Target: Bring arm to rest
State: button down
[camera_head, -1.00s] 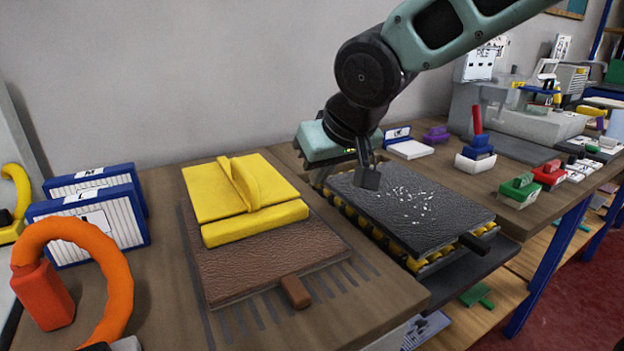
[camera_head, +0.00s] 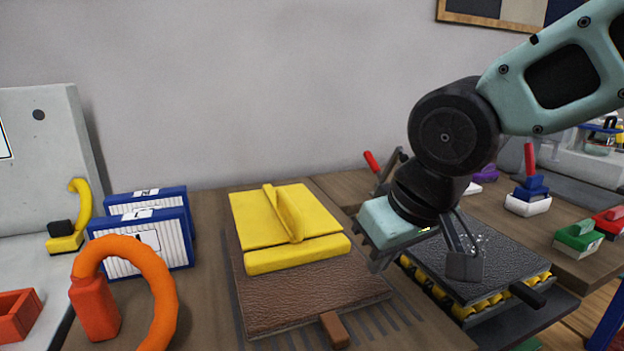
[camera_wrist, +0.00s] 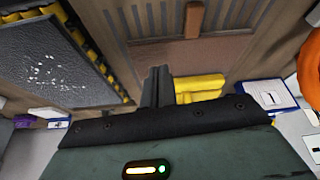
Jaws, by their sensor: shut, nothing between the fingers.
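My gripper (camera_head: 464,264) hangs at the end of my arm over the near left part of the black textured plate (camera_head: 490,262) in the head view. Its fingers are together with nothing between them. In the wrist view, my shut fingers (camera_wrist: 157,86) point toward the bench, near the brown leather board and the yellow block. The wrist view also shows the black plate (camera_wrist: 50,65) with white specks at its left. Whether the fingers touch the plate is not clear, but they look apart from it.
A yellow ridged block (camera_head: 285,225) lies on a brown leather board (camera_head: 290,300) left of my gripper. Blue-and-white boxes (camera_head: 150,245) and an orange hooked tool (camera_head: 135,255) stand further left. Yellow rollers (camera_head: 470,310) lie under the black plate. Small stamps (camera_head: 578,238) stand at the right.

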jog(key=s+d+f+n+g+h, duration=0.1)
jog(key=s+f+n+g, duration=0.1)
jog(key=s+f, duration=0.35)
jog(key=s+f+n+g, duration=0.1)
jog(key=s+f+g, duration=0.15)
jog(key=s, duration=0.55)
notch_tip(320, 180, up, 11)
jog(key=p, duration=1.2)
jog(key=shift+s+r, duration=0.2)
jog(key=shift+s, duration=0.1)
jog(key=shift+d, duration=0.1)
